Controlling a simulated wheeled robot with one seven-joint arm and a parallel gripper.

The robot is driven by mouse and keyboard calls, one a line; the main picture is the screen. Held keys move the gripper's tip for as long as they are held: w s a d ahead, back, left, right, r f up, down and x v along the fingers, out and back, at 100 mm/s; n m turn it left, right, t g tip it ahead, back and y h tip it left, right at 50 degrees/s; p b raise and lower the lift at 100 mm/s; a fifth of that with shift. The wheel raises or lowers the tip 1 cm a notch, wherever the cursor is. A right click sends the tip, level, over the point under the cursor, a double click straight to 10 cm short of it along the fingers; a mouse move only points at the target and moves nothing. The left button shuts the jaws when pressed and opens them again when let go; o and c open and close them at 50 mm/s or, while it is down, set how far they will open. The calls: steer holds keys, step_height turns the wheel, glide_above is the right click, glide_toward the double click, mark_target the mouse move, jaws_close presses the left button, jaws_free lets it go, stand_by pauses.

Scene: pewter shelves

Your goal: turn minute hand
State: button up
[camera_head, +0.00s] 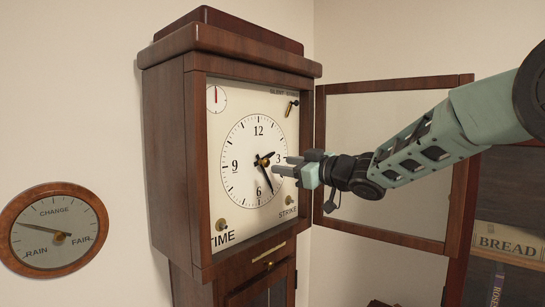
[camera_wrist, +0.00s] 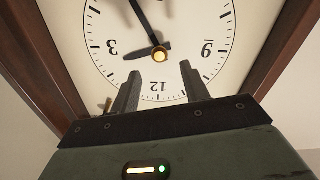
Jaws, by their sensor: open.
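A tall wooden clock (camera_head: 168,150) stands in the middle of the head view with its pale dial (camera_head: 243,180) uncovered. The long minute hand (camera_head: 269,180) points near 5. The short hour hand (camera_head: 270,154) points between 2 and 3. In the wrist view the dial is upside down; the minute hand (camera_wrist: 142,20) runs up and left from the brass hub (camera_wrist: 160,54), and the hour hand (camera_wrist: 141,51) points left. My gripper (camera_head: 281,165) is open in front of the dial's right half. In the wrist view its fingers (camera_wrist: 160,68) stand apart on the 12 side, with nothing between them.
The clock's framed door (camera_head: 320,150) stands open to the right, behind my arm. A TIME knob (camera_head: 221,225), a STRIKE knob (camera_head: 288,200) and a small lever (camera_head: 291,107) sit on the face. A round barometer (camera_head: 20,205) hangs at left. A BREAD box (camera_head: 510,245) is at far right.

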mark_target(268, 162)
steer(key=shift+p+x, duration=0.85)
steer(key=shift+x, duration=1.85)
jaws_close()
